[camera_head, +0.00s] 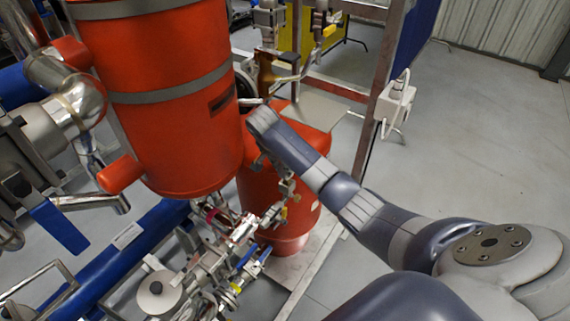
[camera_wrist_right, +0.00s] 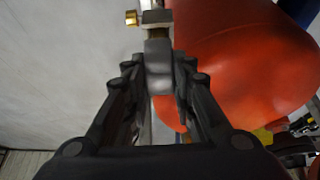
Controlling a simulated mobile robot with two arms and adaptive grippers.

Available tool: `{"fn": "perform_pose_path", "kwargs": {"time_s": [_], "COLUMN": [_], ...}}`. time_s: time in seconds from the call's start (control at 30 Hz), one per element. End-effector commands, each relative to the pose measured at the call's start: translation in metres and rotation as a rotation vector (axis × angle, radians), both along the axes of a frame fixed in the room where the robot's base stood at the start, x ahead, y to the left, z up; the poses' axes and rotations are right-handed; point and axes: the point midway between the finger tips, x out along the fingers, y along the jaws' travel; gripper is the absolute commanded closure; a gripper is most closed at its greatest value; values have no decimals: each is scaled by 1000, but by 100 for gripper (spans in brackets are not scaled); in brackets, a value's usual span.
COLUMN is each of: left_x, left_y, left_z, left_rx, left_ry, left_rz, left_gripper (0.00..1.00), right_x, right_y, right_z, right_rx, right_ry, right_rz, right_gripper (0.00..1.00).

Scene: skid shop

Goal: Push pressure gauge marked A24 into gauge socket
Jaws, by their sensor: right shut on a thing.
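My right gripper (camera_wrist_right: 158,88) is shut on a grey metal piece (camera_wrist_right: 158,62), which stands between its two dark fingers in the right wrist view. No dial face and no A24 marking can be read, so I cannot tell whether this piece is the pressure gauge. A metal fitting (camera_wrist_right: 157,18) with a brass-coloured end (camera_wrist_right: 132,18) lies just beyond it; I cannot tell if the two are joined. In the head view my right arm reaches in from the lower right to beside the red tank, and its fingers are small and partly hidden there. The gauge socket cannot be made out clearly. My left gripper is not in view.
A large red tank (camera_head: 170,95) stands left of my right arm, with a lower red vessel (camera_head: 280,215) under its hand. Pipes and valves (camera_head: 240,232) crowd the lower middle. A brown frame post (camera_head: 378,110) stands close behind the arm. Open floor (camera_head: 490,130) lies at right.

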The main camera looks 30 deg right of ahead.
Motion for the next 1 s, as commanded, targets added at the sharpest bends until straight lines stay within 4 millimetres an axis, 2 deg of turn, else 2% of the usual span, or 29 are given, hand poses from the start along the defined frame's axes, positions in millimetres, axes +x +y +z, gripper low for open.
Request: {"fn": "perform_pose_path", "kwargs": {"time_s": [0.67,0.7,0.8,1.0], "left_x": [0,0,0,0], "left_y": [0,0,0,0], "left_z": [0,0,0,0], "left_rx": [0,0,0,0], "left_ry": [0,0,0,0], "left_rz": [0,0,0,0], "left_gripper": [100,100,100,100], "right_x": [0,0,0,0], "right_y": [0,0,0,0], "right_z": [-11,-11,-10,-11], "right_rx": [-1,-1,-1,0], "right_ry": [0,0,0,0], "right_rz": [0,0,0,0], "right_gripper": [93,72,53,53]}}
